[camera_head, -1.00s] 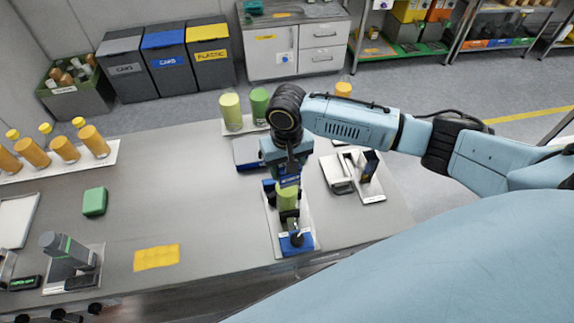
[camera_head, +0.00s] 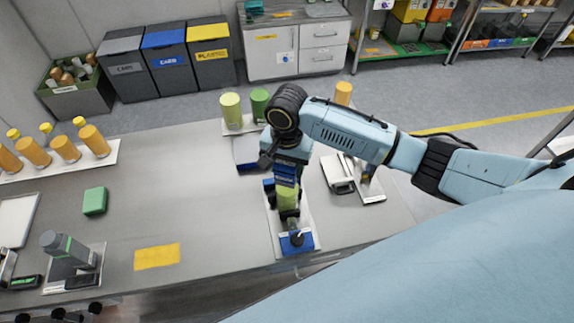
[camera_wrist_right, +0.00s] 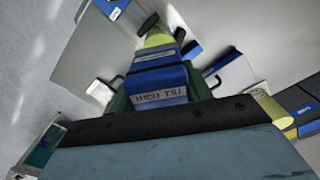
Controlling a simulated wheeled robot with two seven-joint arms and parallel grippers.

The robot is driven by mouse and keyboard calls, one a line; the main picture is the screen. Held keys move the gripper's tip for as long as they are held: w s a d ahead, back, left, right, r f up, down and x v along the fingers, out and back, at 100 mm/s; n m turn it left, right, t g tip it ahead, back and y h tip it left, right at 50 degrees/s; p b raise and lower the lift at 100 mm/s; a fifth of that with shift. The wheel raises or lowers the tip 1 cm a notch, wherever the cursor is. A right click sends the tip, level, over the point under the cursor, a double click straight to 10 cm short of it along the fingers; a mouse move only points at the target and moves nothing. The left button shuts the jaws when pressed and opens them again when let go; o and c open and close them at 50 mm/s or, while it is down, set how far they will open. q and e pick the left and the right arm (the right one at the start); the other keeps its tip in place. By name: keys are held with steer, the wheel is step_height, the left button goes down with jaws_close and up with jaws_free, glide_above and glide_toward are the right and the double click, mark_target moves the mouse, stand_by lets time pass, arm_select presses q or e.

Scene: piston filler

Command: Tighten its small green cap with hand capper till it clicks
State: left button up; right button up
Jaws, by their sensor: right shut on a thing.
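My right gripper (camera_head: 289,158) points down and is shut on the blue hand capper (camera_head: 286,174). The capper stands upright over a yellow-green bottle (camera_head: 288,198). In the right wrist view the capper (camera_wrist_right: 160,82), with a printed label, lines up with the bottle (camera_wrist_right: 158,40). The small green cap is hidden by the capper, so I cannot tell how it sits. The bottle stands in a dark and blue holder (camera_head: 297,241) on a pale plate near the table's front edge. My left gripper is out of view.
Yellow-green (camera_head: 231,111) and green (camera_head: 259,104) containers stand behind the arm. A white device (camera_head: 337,175) stands right of the holder. Orange bottles (camera_head: 64,148) line a tray at left.

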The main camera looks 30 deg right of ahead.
steer(key=shift+r, duration=0.2)
stand_by(0.3)
steer(key=n, duration=1)
steer(key=shift+n, duration=0.3)
steer(key=n, duration=0.4)
steer(key=shift+d, duration=0.1)
steer(key=shift+f, duration=0.25)
